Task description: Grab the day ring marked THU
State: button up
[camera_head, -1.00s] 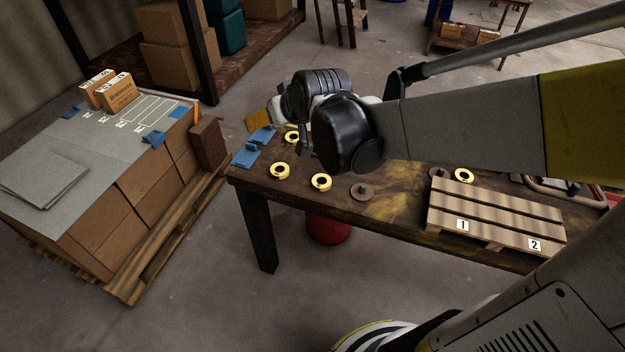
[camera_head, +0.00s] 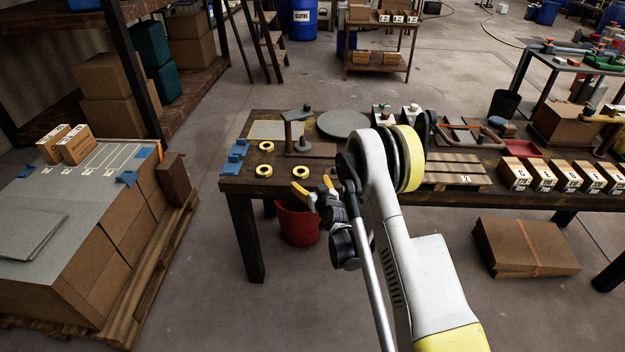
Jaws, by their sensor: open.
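Three yellow day rings lie flat on the left end of the dark wooden table (camera_head: 242,188): a back ring (camera_head: 266,146), a front-left ring (camera_head: 264,170) and a front-right ring (camera_head: 299,170). Their markings are too small to read, so I cannot tell which is THU. My gripper (camera_head: 314,187) has yellow fingertips spread apart and nothing between them. It is at the table's front edge, just in front of the front-right ring in the picture. My arm hides part of the table to the right.
A slatted pallet (camera_head: 455,170) and labelled boxes (camera_head: 540,176) are to the right. A red bucket (camera_head: 298,222) stands below the table.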

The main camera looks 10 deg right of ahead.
jog(key=b, duration=0.1)
send_near(299, 169)
jog(key=shift+w+f, duration=0.3)
jog(key=shift+f, duration=0.05)
jog(key=b+x, duration=0.2)
jog(key=x, duration=0.3)
jog(key=shift+r+b, duration=0.15)
jog(key=shift+b, duration=0.25)
jog(key=shift+w, duration=0.5)
jog(key=shift+r, duration=0.1)
jog(key=shift+c, duration=0.3)
jog(key=c, duration=0.9)
